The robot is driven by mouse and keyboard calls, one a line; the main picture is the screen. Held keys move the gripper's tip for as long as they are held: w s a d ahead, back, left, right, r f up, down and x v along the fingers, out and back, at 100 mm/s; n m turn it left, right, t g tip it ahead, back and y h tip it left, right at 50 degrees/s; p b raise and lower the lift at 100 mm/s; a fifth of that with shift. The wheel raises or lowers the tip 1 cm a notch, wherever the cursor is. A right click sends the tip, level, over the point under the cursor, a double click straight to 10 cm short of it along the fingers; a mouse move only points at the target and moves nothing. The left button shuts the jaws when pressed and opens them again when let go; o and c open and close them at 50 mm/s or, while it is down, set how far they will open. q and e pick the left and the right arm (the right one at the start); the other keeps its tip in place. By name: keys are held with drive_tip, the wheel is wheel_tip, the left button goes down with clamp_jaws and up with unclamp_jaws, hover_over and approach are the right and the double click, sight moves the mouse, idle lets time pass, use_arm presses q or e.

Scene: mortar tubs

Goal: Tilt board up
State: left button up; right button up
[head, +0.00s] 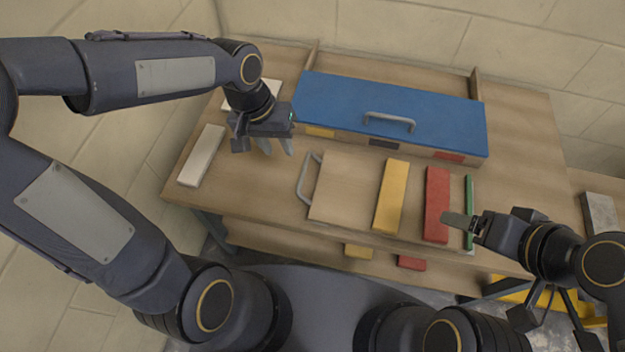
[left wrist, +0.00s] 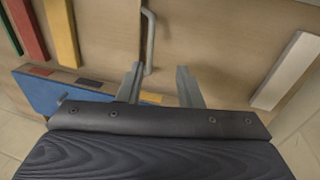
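A flat wooden board (head: 345,190) lies on the wooden table, with a grey handle (head: 304,180) at its left edge. A yellow bar (head: 391,196) and a red bar (head: 437,204) lie on it, and a thin green strip (head: 469,205) is along its right end. My left gripper (head: 276,146) is open and empty, above the table up and left of the handle. In the left wrist view the handle (left wrist: 150,38) stands beyond the open fingers (left wrist: 158,86), apart from them. My right gripper (head: 457,219) is at the board's right end, by the green strip; its finger gap is unclear.
A blue-lidded box (head: 400,105) with a grey handle stands behind the board. A white bar (head: 201,155) lies at the table's left, and another pale piece is partly behind my left wrist. Bare table (head: 530,150) shows at the right.

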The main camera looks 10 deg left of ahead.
sight(302, 176)
use_arm(q)
drive_tip(key=shift+g, duration=0.3)
drive_tip(key=x, duration=0.4)
drive_tip(key=w+d+b+x, duration=0.1)
drive_tip(key=x, duration=0.3)
drive_tip(key=b+x, duration=0.1)
drive_tip(key=x, duration=0.3)
drive_tip(key=shift+w+d+r, duration=0.2)
drive_tip(key=shift+w+d, duration=0.05)
drive_tip(key=shift+d, duration=0.05)
use_arm(e)
drive_tip(key=f, duration=0.3)
drive_tip(key=shift+d+f, duration=0.1)
drive_tip(key=shift+d, duration=0.3)
use_arm(q)
clamp_jaws()
